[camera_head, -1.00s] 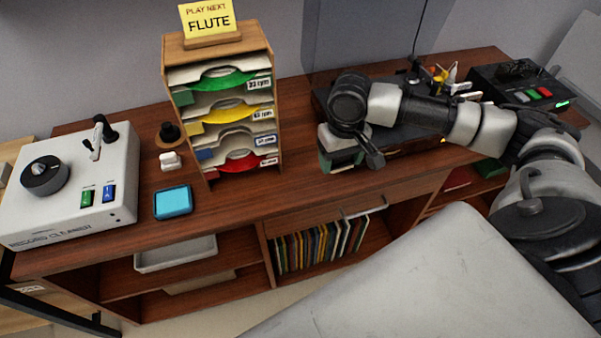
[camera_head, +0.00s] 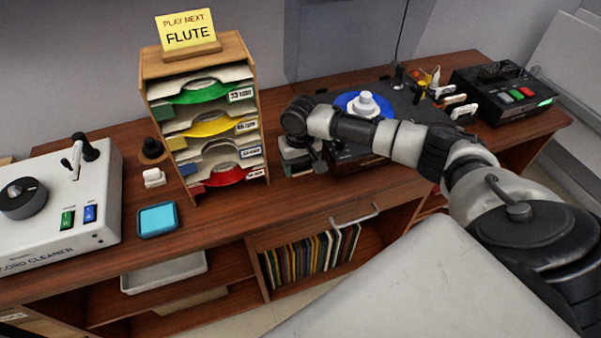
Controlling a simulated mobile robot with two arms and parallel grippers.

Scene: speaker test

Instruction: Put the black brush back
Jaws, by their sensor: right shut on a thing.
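My right gripper (camera_head: 318,160) hangs down from its wrist at the front left corner of the black record player (camera_head: 400,108). It is shut on a small dark thing that I take for the black brush; gripper and shadow hide most of it, so its shape is unclear. A small round wooden stand with a black knob-like top (camera_head: 152,147) is on the counter, left of the record rack (camera_head: 152,68). My left gripper is out of view.
A small white block (camera_head: 154,177) and a blue pad (camera_head: 158,219) lie on the counter. The white record cleaner (camera_head: 95,215) stands at left. A small stack of boxes (camera_head: 291,154) is close beside my right gripper. A black device with coloured buttons (camera_head: 510,92) stands at right.

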